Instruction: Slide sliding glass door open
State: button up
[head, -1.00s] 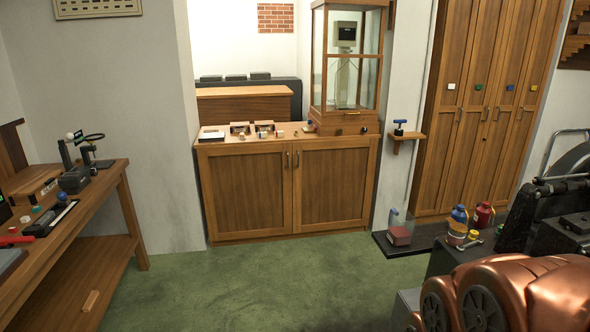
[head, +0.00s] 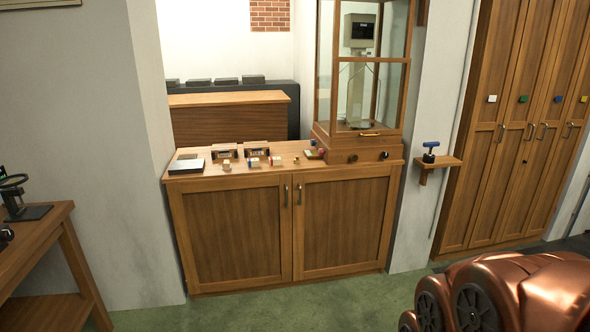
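A wood-framed glass case (head: 358,143) stands on the right end of the cabinet top in the head view. Its front has a glass door (head: 342,95) with a wooden crossbar at mid height. A brass handle (head: 371,134) sits low on the front, close to the wooden base. The door looks down, though its exact position is hard to tell. Inside the case is a grey instrument (head: 357,70) with a dark display above a round pan. My copper arm shows at the bottom right, well apart from the case. My gripper is not in view.
The cabinet (head: 290,225) has two shut doors and small blocks on its top. A bracket shelf (head: 440,162) holds a blue-handled tool to the right. Tall wooden lockers (head: 510,110) stand farther right. A workbench (head: 35,235) is at left. Green floor (head: 250,307) before the cabinet is clear.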

aim_at(364, 133)
jog(key=i, duration=2.95)
jog(key=u, duration=0.25)
